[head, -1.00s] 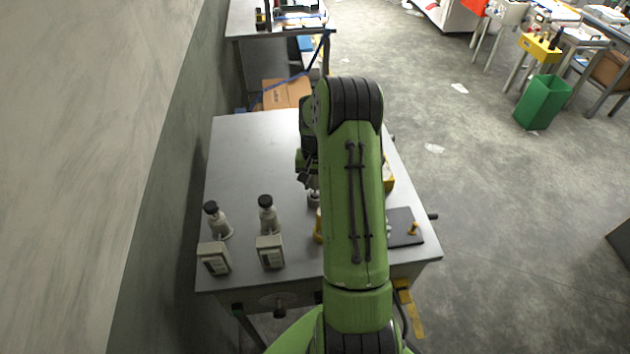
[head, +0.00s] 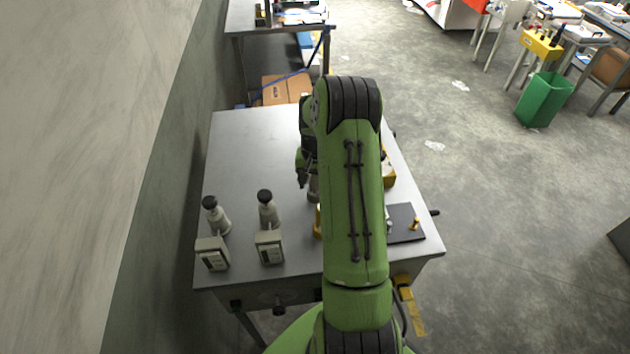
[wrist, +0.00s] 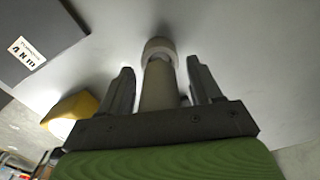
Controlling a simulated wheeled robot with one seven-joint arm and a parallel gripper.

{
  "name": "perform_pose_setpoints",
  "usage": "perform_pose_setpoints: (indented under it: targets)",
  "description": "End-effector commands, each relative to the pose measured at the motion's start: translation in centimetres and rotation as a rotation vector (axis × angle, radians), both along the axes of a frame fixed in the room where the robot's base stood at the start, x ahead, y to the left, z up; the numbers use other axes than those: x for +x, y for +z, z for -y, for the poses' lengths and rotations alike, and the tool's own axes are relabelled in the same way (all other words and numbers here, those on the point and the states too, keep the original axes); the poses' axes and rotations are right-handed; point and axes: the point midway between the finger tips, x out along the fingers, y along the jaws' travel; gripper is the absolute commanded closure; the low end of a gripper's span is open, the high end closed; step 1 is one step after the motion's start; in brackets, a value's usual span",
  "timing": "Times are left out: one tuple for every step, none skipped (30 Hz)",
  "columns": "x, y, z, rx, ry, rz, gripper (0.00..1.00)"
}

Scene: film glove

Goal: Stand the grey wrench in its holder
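My gripper (wrist: 162,75) is open in the wrist view, with one finger on each side of a pale grey-beige cylinder with a grey collar (wrist: 158,88). A narrow gap shows between the cylinder and each finger. In the head view a grey upright piece (head: 313,190) stands on the table just by my gripper, partly hidden by my green arm. I cannot make out a wrench shape or tell which piece is its holder; my arm covers much of the table's right half.
Two bottles with dark caps (head: 217,217) (head: 268,212) stand behind small boxes with displays (head: 212,254) (head: 269,248) on the grey table (head: 250,150). A dark plate (head: 402,232) lies at the front right, also in the wrist view (wrist: 40,40). The table's back left is clear.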

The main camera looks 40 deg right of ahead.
Motion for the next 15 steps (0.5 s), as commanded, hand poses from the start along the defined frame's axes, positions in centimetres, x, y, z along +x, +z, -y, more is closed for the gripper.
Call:
perform_pose_setpoints:
  targets:
    - [0.0,0.0,0.0,0.000,0.000,0.000,0.36]
    - [0.0,0.0,0.0,0.000,0.000,0.000,0.36]
    - [0.0,0.0,0.0,0.000,0.000,0.000,0.36]
    - [0.0,0.0,0.0,0.000,0.000,0.000,0.36]
    - [0.0,0.0,0.0,0.000,0.000,0.000,0.36]
    - [0.0,0.0,0.0,0.000,0.000,0.000,0.36]
    - [0.0,0.0,0.0,0.000,0.000,0.000,0.36]
    - [0.0,0.2,0.0,0.000,0.000,0.000,0.36]
    - [0.0,0.5,0.0,-0.002,0.000,0.001,0.36]
    - [0.0,0.9,0.0,-0.002,0.000,0.001,0.36]
    - [0.1,1.4,0.1,-0.003,0.000,0.003,0.36]
    - [0.1,2.2,0.1,-0.003,0.000,0.004,0.36]
    - [0.1,3.0,0.1,-0.004,0.000,0.005,0.36]
    - [0.1,3.8,0.0,-0.004,0.000,0.005,0.36]
    - [0.1,5.0,0.1,-0.005,0.000,0.005,0.36]
